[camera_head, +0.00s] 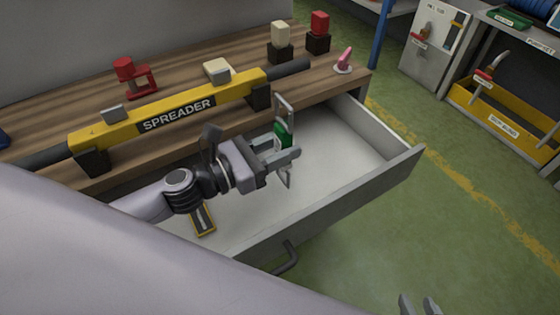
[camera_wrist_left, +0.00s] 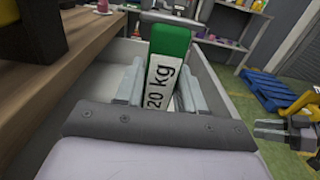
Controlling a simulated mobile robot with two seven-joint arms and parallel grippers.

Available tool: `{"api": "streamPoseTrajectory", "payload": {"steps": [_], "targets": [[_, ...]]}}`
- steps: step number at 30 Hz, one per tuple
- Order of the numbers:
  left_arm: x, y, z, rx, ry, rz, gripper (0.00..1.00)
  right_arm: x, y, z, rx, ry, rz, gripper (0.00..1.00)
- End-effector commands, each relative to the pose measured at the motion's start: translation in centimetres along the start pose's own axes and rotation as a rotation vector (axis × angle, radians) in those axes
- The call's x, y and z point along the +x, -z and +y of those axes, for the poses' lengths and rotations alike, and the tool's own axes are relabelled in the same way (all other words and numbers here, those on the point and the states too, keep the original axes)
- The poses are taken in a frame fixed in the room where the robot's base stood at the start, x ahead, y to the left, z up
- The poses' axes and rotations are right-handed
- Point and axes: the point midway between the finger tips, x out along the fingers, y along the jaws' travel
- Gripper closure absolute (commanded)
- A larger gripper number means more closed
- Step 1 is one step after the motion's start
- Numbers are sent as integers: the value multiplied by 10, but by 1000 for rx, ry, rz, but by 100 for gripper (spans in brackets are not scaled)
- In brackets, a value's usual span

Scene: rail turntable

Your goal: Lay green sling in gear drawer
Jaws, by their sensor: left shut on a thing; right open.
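My left gripper (camera_head: 284,154) is shut on the green sling (camera_head: 283,134), over the inside of the open gear drawer (camera_head: 330,150). In the left wrist view the sling (camera_wrist_left: 167,62) stands upright between the fingers (camera_wrist_left: 158,90), green at the top with a white "20 kg" label below. The drawer wall (camera_wrist_left: 220,65) shows behind it. From these views I cannot tell whether the sling touches the drawer floor. My right gripper (camera_head: 420,306) is open at the bottom edge of the head view, outside the drawer; only its fingertips show.
A yellow-and-black item (camera_head: 203,219) lies in the drawer near my left forearm. The yellow spreader beam (camera_head: 165,112) rests on the wooden bench above the drawer. Red and cream blocks and a pink item (camera_head: 345,60) stand on the bench. The drawer's right part is bare.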

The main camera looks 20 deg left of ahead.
Motion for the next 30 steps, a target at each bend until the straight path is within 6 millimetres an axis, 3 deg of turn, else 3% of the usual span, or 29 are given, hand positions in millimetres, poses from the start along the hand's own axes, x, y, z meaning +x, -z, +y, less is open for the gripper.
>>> {"api": "streamPoseTrajectory", "payload": {"steps": [1, 5, 18, 19, 21, 30], "targets": [[0, 13, -1, -4, -1, 0, 92, 5, -7, 1, 0, -1, 1, 57], [0, 32, 0, -3, -1, 0, 92, 11, -16, 1, 1, -2, -1, 57], [0, 37, -1, -2, 1, -1, 92, 12, -20, 0, 9, -3, -5, 57], [0, 36, -1, -2, 0, 1, 52, 11, -19, 0, 10, -3, -6, 57], [0, 36, -1, -2, 0, 1, 36, 10, -20, 0, 10, -2, -8, 57], [0, 34, 0, -1, 0, 1, 36, 10, -19, 0, 10, -3, -8, 57]]}}
